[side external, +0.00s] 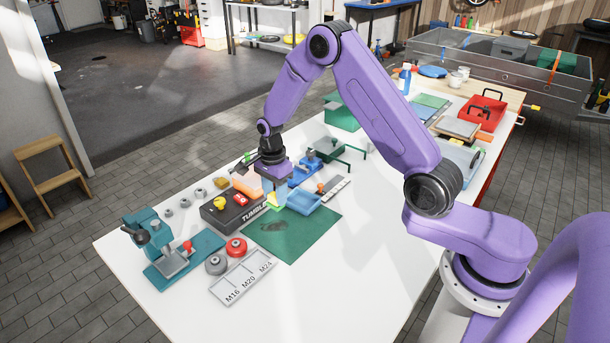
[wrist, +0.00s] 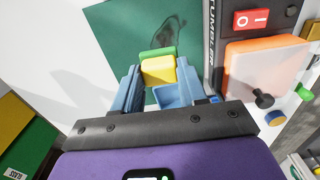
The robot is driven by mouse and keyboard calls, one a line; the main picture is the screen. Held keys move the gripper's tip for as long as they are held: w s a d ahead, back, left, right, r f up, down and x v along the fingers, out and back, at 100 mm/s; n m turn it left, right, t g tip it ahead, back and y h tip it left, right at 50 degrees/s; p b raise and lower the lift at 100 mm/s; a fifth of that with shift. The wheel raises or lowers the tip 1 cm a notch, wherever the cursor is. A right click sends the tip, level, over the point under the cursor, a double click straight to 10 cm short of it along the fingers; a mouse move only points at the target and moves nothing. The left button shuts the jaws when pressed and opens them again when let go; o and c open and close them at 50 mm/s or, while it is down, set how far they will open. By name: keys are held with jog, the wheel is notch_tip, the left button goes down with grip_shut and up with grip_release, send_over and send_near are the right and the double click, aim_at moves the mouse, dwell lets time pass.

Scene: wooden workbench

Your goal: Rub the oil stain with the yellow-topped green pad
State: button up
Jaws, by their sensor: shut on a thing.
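The yellow-topped green pad (side external: 273,201) is between the fingers of my gripper (side external: 276,197), which is shut on it. In the wrist view the pad shows its yellow top (wrist: 158,70) and a green edge (wrist: 156,54) between the blue fingertips of my gripper (wrist: 157,75). The oil stain (side external: 273,226) is a dark smudge on the green mat (side external: 306,238). In the wrist view the stain (wrist: 167,36) lies just beyond the pad. The pad is near the mat's back edge; I cannot tell whether it touches the mat.
A black TUMBLER box (side external: 228,214) with a red switch stands close left of my gripper. A blue tray (side external: 303,202) is close on the right. A teal press (side external: 165,250), two round knobs and a labelled grey tray (side external: 243,277) lie front left. The front right bench is clear.

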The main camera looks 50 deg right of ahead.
jog(key=shift+w+a+f, duration=0.1)
jog(key=shift+a+f, duration=0.5)
jog(key=shift+f, duration=0.65)
jog(key=shift+w+a+f, duration=0.1)
jog(key=shift+a+f, duration=0.55)
jog(key=shift+f, duration=0.6)
jog(key=shift+w+a+f, duration=0.1)
jog(key=shift+a+f, duration=0.5)
jog(key=shift+f, duration=0.65)
jog(key=shift+d+f, duration=0.4)
jog(key=shift+f, duration=0.35)
jog(key=shift+c, duration=0.4)
jog(key=shift+d, duration=3.45)
jog(key=shift+a, duration=4)
jog(key=shift+w+d, duration=0.3)
jog(key=shift+w, duration=0.45)
jog(key=shift+d, duration=3.85)
jog(key=shift+a, duration=4)
notch_tip(320, 180, up, 8)
jog(key=shift+r, duration=0.1)
